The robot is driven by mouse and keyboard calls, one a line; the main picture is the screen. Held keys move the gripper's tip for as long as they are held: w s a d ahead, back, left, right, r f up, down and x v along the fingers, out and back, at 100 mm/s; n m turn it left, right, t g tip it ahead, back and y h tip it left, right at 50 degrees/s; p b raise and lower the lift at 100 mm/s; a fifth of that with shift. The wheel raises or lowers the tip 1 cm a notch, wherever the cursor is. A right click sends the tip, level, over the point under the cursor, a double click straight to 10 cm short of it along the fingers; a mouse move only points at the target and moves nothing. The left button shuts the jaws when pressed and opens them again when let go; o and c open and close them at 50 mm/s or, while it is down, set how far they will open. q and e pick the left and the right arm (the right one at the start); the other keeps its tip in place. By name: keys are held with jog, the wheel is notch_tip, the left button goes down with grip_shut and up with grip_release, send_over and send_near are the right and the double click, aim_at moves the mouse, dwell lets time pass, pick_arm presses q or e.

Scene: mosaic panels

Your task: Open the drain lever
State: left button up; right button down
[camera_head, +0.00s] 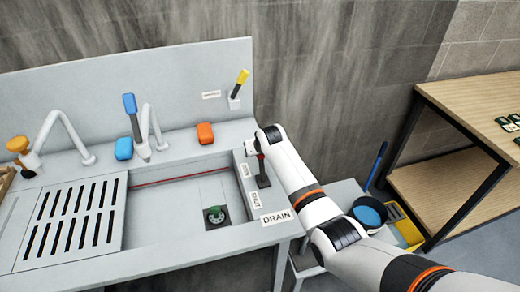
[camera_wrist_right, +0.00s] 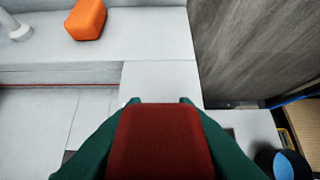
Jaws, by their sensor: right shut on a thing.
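The drain lever (camera_head: 263,178) stands at the right edge of the sink, dark on its lower part, with small labels beside it and a large DRAIN label (camera_head: 276,217) in front. My right gripper (camera_head: 252,148) is at the top of the lever in the head view. In the right wrist view its green fingers flank the lever's red handle (camera_wrist_right: 158,140) and are shut on it. The gripper hides part of the handle in the head view. The green drain (camera_head: 215,214) sits in the dark square of the basin floor. My left gripper is not in view.
A yellow-topped lever (camera_head: 240,82) is on the backsplash. A low stand at right holds a blue bowl (camera_head: 369,213), beside a wooden shelf (camera_head: 435,180).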

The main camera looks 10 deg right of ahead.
jog(key=shift+w+f, duration=0.1)
jog(key=shift+w, duration=0.1)
dwell(0.4)
jog(key=c, duration=1.2)
grip_release()
jog(key=shift+w+f, duration=0.1)
jog(key=shift+o, duration=0.2)
jog(key=v, duration=1.2)
jog(key=shift+w+b, duration=0.2)
jog(key=shift+b, duration=0.15)
